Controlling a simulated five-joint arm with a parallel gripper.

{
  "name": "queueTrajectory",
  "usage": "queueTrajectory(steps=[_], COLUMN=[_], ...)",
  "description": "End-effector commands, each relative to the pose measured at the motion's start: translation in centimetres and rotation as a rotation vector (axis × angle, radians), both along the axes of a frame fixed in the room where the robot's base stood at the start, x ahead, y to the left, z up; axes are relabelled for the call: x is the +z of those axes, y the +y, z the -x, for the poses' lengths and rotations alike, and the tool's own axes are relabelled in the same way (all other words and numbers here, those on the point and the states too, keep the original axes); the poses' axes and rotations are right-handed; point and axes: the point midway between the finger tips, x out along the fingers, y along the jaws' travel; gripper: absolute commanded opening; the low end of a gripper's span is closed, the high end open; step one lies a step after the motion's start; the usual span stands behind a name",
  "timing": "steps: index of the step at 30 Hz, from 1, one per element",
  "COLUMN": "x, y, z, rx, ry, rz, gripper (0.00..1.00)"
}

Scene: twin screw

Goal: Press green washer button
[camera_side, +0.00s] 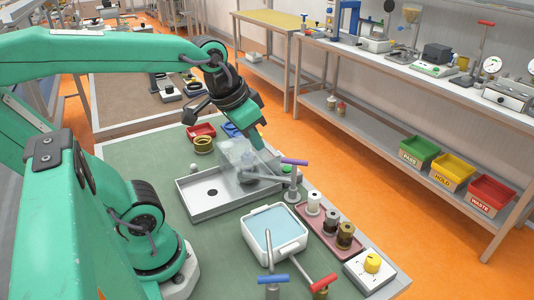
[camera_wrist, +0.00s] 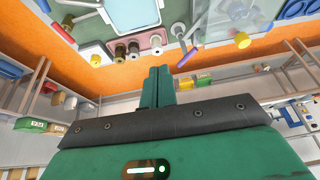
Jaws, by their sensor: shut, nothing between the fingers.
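A small green button (camera_side: 287,168) shows at the right end of the clear-covered washer (camera_side: 236,156), partly behind the purple-handled lever (camera_side: 294,162). My gripper (camera_side: 259,146) is shut and empty. It points down, and its tip is up and left of the green button in the side view, overlapping the clear cover. I cannot tell how high the tip is or whether it touches anything. In the wrist view the shut fingers (camera_wrist: 160,84) stand in the middle. I cannot make out the green button there.
A grey tray (camera_side: 190,205) with a dark hole lies in front of the washer. A basin of pale blue water (camera_side: 246,232), a pink tray (camera_side: 300,212) with several bottles, a yellow knob (camera_side: 372,262) and blue and red levers (camera_side: 322,284) stand nearby.

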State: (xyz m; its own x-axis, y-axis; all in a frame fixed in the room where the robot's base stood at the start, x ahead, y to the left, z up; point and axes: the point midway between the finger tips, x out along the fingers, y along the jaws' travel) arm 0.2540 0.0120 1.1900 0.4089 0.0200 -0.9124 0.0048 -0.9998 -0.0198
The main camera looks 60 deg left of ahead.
Motion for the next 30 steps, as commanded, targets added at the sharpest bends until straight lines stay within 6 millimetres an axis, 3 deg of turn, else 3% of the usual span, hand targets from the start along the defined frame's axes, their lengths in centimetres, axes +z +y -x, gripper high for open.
queueTrajectory(steps=[15, 30], x=[0.3, -2.0], y=[3.5, 8.2], z=[-6.6, -12.7], rx=[0.008, 0.008], ry=[0.147, 0.285], rz=[-0.019, -0.012], gripper=[0.00, 0.00])
